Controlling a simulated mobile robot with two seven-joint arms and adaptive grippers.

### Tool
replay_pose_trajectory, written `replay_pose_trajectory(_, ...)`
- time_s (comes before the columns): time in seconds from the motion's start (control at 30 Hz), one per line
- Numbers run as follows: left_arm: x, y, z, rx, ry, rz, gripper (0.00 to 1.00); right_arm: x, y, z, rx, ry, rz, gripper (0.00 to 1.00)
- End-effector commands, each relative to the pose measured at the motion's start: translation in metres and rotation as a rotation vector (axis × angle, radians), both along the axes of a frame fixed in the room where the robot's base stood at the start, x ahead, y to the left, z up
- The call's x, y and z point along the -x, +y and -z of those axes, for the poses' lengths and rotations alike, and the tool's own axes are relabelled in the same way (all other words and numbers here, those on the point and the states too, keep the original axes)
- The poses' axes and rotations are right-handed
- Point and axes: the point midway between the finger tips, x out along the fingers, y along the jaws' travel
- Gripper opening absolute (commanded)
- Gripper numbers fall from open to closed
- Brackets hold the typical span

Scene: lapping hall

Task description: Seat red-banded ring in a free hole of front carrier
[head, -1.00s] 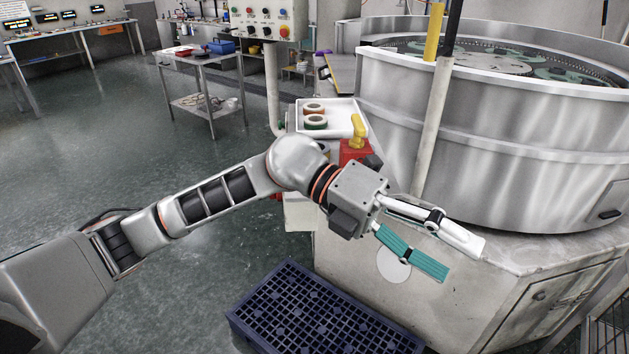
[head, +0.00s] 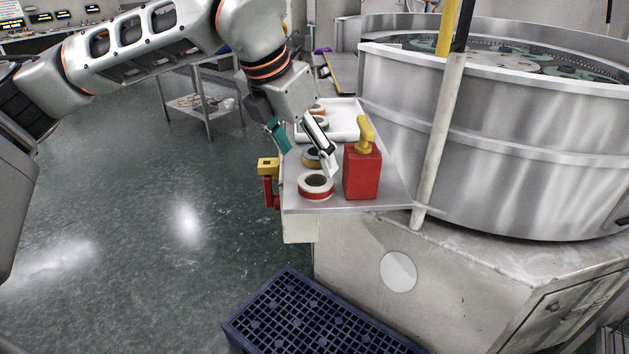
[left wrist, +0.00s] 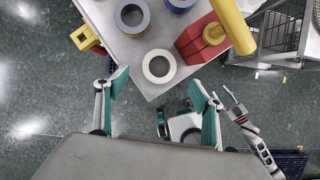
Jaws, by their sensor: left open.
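The red-banded ring (head: 316,186) lies flat near the front edge of the side shelf, its pale top facing up. In the left wrist view the pale ring (left wrist: 159,66) at the shelf edge appears to be it, ahead of the spread fingers. My left gripper (head: 302,152) is over the shelf behind the ring; in the left wrist view it is open and empty (left wrist: 160,84). Teal carriers (head: 575,73) show partly inside the big steel drum; the wall hides their near part, and I cannot tell the front one. White and teal parts (left wrist: 187,124) low in the left wrist view may be my right gripper.
A red bottle (head: 362,174) with a yellow pump stands just right of the ring. A blue ring (head: 311,158) lies behind it. A white tray (head: 345,118) with rings is farther back. The drum wall (head: 490,130) and a pale post (head: 437,150) stand to the right.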

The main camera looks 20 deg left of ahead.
Motion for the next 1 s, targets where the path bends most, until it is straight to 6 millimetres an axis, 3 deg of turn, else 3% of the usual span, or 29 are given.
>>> replay_pose_trajectory(0.5, -0.023, -0.008, 0.058, 0.001, 0.005, 0.002, 0.68, -0.001, 0.0, -0.009, -0.001, -0.004, 0.0, 0.4)
replay_pose_trajectory(0.8, -0.025, -0.009, 0.063, 0.002, 0.003, 0.002, 0.68, -0.001, 0.0, -0.009, -0.002, -0.005, 0.001, 0.4)
replay_pose_trajectory(0.83, -0.025, -0.009, 0.063, 0.002, 0.003, 0.002, 0.65, -0.001, 0.001, -0.009, -0.002, -0.005, 0.001, 0.4)
replay_pose_trajectory(1.0, -0.025, -0.009, 0.063, 0.002, 0.003, 0.002, 0.21, -0.001, 0.001, -0.009, -0.002, -0.005, 0.001, 0.4)
